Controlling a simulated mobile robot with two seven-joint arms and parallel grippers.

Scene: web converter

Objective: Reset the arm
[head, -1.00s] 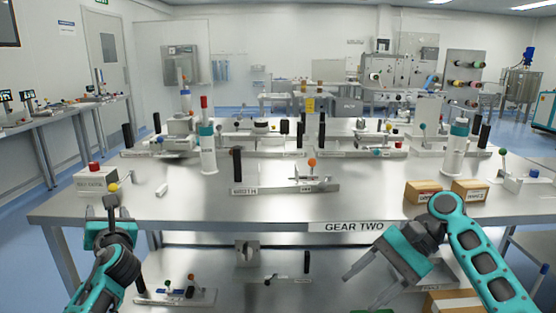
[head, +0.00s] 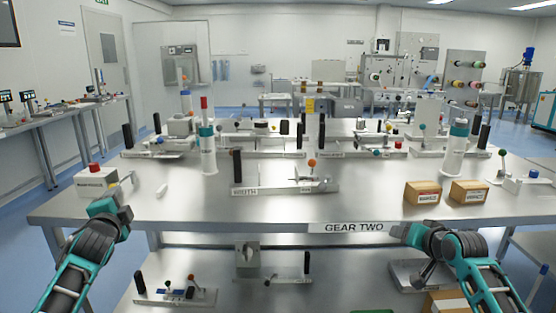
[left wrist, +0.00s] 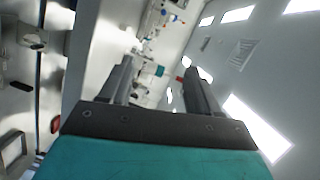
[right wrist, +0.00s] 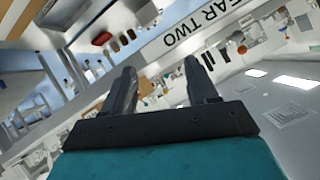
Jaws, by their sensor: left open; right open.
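My left arm (head: 95,235) is at the table's near left corner, and its gripper is close to the red-topped white box. In the left wrist view the left gripper's jaws (left wrist: 158,80) are apart with nothing between them. My right arm (head: 450,248) is at the front edge, below two cardboard boxes. Its fingers are hard to make out in the head view. In the right wrist view the right gripper's jaws (right wrist: 162,82) are apart and empty, with the GEAR TWO label (right wrist: 200,30) beyond.
The steel table (head: 270,208) has free room at its front. The red-topped box (head: 95,181) stands at left, two cardboard boxes (head: 423,192) at right. A fixture (head: 290,187) and a tall white post (head: 208,150) stand mid-table. A lower shelf (head: 220,270) holds several parts.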

